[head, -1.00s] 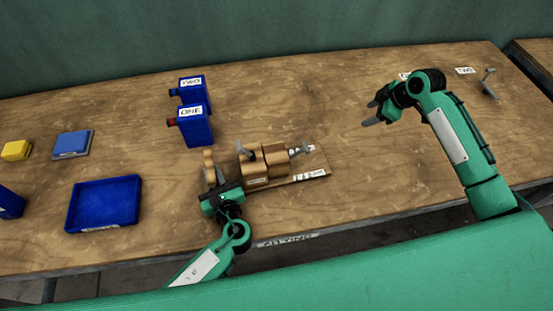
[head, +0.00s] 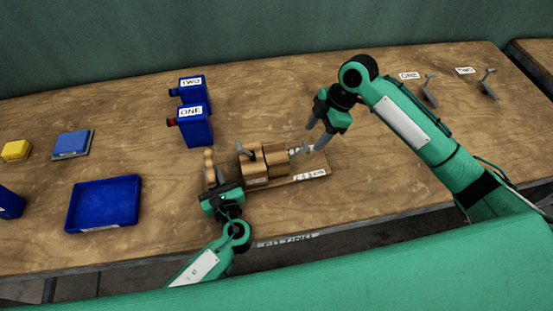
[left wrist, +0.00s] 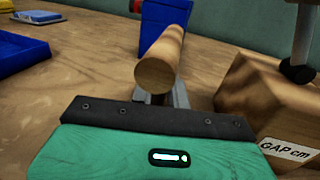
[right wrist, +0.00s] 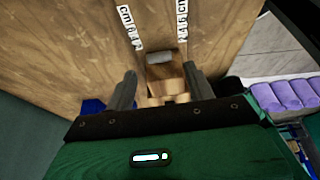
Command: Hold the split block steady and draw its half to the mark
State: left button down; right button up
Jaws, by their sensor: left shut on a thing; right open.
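The wooden split block (head: 253,168) stands on a wooden base board (head: 305,176) in the middle of the table, with a grey lever on top. Its right half (head: 276,161) sits close against the left part; any gap is too small to tell. My left gripper (head: 213,190) is shut on the round wooden handle (head: 208,165) left of the block; the handle also shows in the left wrist view (left wrist: 160,72). My right gripper (head: 314,136) is open and empty, pointing down beside the block's right end. In the right wrist view the block (right wrist: 168,75) lies between its fingers.
Printed scale strips (right wrist: 182,25) run along the base board. Blue bins marked ONE (head: 197,130) and TWO (head: 190,90) stand behind. A blue tray (head: 104,229) lies left. Grey levers (head: 429,92) stand at the back right. The table right of the board is clear.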

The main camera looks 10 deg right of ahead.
aim_at(307, 146)
jog(key=x, duration=0.8)
jog(key=shift+c, duration=0.2)
jog(key=c, duration=1)
jog(key=shift+c, duration=0.2)
